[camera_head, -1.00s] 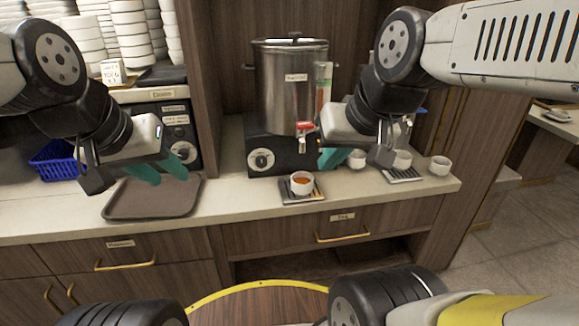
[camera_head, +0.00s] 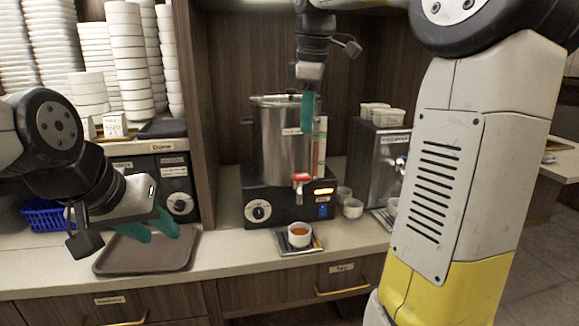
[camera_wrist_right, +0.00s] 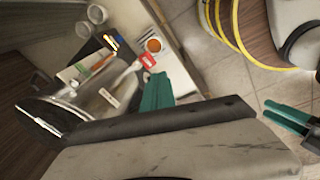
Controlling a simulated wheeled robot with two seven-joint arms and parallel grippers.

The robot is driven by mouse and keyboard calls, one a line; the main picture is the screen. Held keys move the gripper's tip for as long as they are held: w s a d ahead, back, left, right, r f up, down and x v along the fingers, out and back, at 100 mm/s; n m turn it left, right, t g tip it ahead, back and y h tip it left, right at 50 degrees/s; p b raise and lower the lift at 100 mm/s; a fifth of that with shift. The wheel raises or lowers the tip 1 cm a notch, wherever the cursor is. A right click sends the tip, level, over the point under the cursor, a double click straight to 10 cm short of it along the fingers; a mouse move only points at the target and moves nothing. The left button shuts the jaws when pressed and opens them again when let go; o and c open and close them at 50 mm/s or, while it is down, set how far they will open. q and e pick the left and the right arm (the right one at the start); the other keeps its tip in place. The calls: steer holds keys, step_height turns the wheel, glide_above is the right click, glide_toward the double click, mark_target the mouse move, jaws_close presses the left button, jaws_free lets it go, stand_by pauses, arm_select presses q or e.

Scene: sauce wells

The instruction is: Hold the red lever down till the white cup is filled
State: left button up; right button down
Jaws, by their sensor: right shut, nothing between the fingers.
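The steel sauce urn (camera_head: 280,145) stands on its black base on the counter, with the red lever (camera_head: 301,178) at its front. The white cup (camera_head: 299,235) stands upright below the lever with orange-red sauce inside; its exact level is hard to tell. In the right wrist view the lever (camera_wrist_right: 148,61) and cup (camera_wrist_right: 153,45) show beyond my fingertips. My right gripper (camera_head: 308,108) is shut and empty, high in front of the urn's upper part, well above the lever and apart from it. My left gripper (camera_head: 152,229) is open and empty over the brown tray (camera_head: 115,262).
The cup rests on a small dark drip tray (camera_head: 283,249). Stacked white bowls (camera_head: 128,60) and a blue basket (camera_head: 42,217) are at left.

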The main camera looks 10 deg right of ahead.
mark_target(302, 176)
steer(key=w+n+g, duration=0.1)
steer(key=w+n, duration=0.3)
steer(key=w, duration=0.2)
steer(key=shift+d+r+g, duration=0.2)
steer(key=shift+d+g, duration=0.05)
steer(key=shift+g, duration=0.05)
steer(key=shift+f, duration=0.1)
step_height(302, 176, down, 14)
steer(key=shift+r, duration=0.1)
stand_by(0.5)
